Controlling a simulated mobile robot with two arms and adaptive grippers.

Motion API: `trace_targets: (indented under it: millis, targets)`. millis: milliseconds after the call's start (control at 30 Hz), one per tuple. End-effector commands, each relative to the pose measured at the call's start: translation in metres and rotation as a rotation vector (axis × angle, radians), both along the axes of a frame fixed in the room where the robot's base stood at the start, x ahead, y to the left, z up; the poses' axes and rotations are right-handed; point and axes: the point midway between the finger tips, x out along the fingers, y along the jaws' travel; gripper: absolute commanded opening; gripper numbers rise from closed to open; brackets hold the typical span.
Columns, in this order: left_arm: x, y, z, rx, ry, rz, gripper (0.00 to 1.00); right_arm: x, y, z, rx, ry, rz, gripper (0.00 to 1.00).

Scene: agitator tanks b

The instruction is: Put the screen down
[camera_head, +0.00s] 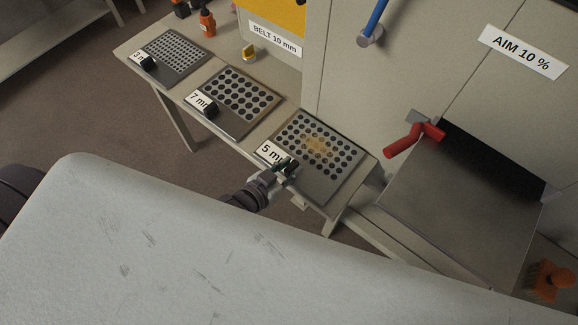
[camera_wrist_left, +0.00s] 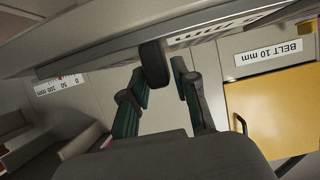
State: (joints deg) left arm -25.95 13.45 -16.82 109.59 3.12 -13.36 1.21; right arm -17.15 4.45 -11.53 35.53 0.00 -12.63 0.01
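The 5 mm screen (camera_head: 318,145), a dark perforated plate with a brownish-yellow patch, lies flat at the right end of the bench. Its near edge reaches to the bench's front edge, and I cannot tell whether it fully touches the bench. My left gripper (camera_head: 286,167) is at the screen's front edge, beside its "5 mm" label. In the left wrist view the fingers (camera_wrist_left: 162,80) stand on both sides of the black handle (camera_wrist_left: 153,62), which nearly fills the space between them. My right gripper is not in view.
A 7 mm screen (camera_head: 238,99) and a finer screen (camera_head: 172,53) lie on the bench to the left. A machine with a red handle (camera_head: 414,137) and a dark opening (camera_head: 497,160) stands at the right. A large pale surface (camera_head: 200,255) fills the foreground.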

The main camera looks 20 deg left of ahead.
Motion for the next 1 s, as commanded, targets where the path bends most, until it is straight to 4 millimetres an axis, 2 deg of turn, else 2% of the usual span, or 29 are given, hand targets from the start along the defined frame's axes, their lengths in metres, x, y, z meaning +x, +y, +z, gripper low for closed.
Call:
trace_targets:
  millis: [67, 400, 467, 567, 800, 1000]
  targets:
    - [0.000, 0.000, 0.000, 0.000, 0.000, 0.000, 0.45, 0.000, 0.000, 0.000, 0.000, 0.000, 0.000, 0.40]
    - [0.000, 0.000, 0.004, 0.000, -0.001, 0.000, 0.45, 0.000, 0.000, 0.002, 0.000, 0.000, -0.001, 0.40]
    - [-0.006, 0.002, 0.004, 0.000, 0.001, 0.000, 0.45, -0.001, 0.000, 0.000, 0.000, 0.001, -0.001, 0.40]
    - [-0.019, 0.007, 0.009, 0.002, 0.003, 0.000, 0.45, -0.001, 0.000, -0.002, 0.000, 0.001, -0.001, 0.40]
    - [-0.065, 0.023, 0.028, 0.000, 0.005, -0.001, 0.45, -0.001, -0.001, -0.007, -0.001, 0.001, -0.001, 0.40]
    - [-0.093, 0.034, 0.041, 0.001, 0.004, 0.000, 0.45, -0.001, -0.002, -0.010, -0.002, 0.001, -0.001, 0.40]
